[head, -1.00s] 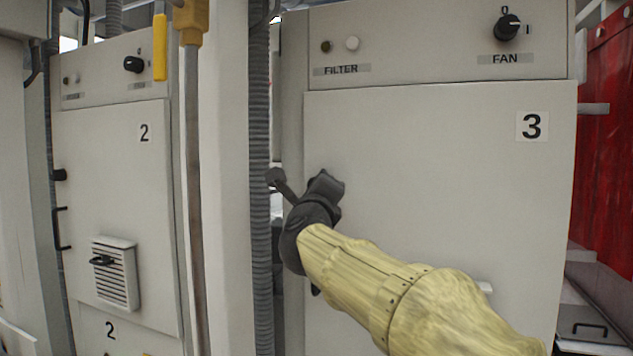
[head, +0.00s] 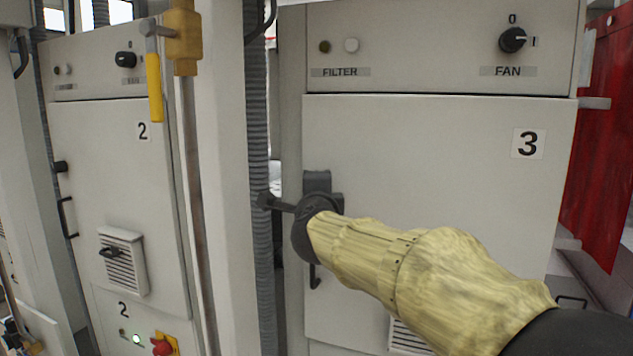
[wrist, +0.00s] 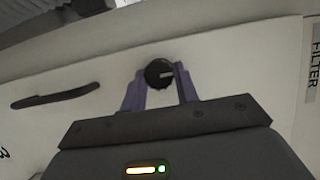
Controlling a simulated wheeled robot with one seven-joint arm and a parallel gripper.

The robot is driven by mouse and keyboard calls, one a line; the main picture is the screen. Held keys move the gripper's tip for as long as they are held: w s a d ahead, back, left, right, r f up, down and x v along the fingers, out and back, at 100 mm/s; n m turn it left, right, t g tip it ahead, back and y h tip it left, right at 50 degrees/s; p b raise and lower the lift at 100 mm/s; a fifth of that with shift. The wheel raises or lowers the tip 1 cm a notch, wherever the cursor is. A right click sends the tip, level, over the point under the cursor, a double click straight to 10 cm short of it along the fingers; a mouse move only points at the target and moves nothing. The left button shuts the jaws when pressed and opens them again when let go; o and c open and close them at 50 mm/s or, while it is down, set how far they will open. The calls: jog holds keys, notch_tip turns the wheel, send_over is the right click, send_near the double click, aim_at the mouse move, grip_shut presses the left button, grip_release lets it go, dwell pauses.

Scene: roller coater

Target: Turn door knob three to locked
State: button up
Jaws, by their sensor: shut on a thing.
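Door three (head: 430,190) is a pale panel marked with a 3, and it looks closed. Its round black door knob (wrist: 158,72) shows in the wrist view, with a pale mark pointing to the right in that picture. My gripper (wrist: 160,76) has its two purple fingers on either side of the knob and is shut on it. In the head view my gripper (head: 318,182) is at the left edge of door three, and it hides the knob there.
A black handle (head: 314,275) is below my gripper on door three, and it also shows in the wrist view (wrist: 55,97). The fan switch (head: 512,40) is above the door. A pale post (head: 222,170) and ribbed hose (head: 259,130) stand close on the left.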

dwell(0.4)
jog(key=o, duration=1)
jog(key=shift+s, duration=0.1)
jog(key=s+b, duration=0.1)
jog(key=s, duration=0.4)
jog(key=s+b, duration=0.1)
jog(key=s, duration=0.5)
jog(key=s+b, duration=0.2)
jog(key=s, duration=0.4)
jog(key=shift+d, duration=0.4)
jog(key=shift+f, duration=0.1)
